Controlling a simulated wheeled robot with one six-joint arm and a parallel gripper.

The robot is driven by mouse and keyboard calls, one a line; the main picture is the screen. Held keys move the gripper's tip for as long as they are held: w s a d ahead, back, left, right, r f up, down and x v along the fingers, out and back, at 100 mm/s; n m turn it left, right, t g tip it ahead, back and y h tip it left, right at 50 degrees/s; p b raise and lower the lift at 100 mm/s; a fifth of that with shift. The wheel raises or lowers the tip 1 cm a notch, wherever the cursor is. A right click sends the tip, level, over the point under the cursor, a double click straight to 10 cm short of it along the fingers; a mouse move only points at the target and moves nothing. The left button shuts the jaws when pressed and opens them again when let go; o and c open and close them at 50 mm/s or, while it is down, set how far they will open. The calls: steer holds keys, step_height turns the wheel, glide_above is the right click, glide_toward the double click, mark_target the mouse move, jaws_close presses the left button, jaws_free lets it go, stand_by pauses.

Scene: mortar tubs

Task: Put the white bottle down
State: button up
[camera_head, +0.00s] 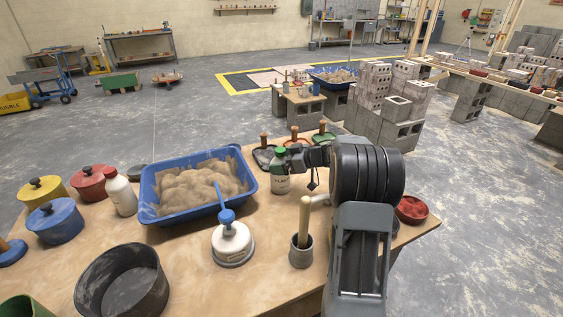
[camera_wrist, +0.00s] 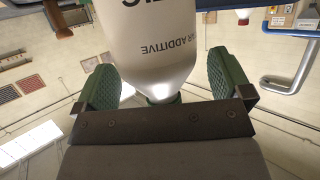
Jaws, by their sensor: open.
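A white bottle (camera_head: 281,185) with a green cap stands upright, as far as I can see, at the right end of the blue tub. In the wrist view the white bottle (camera_wrist: 150,40) fills the upper middle, with lettering ending in "ADDITIVE". My gripper (camera_head: 288,157) is at the bottle's cap. In the wrist view my gripper (camera_wrist: 165,86) is open: its two green pads stand on either side of the bottle's neck, with gaps showing. The bottle's base is hard to make out. Another white bottle (camera_head: 121,192) stands left of the tub.
The blue tub (camera_head: 258,184) of sand is close to the bottle's left. Trowels (camera_head: 266,155) lie behind it. A red bowl (camera_head: 411,210) is at the right.

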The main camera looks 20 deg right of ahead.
steer(key=p+v, duration=0.1)
steer(key=v, duration=1.1)
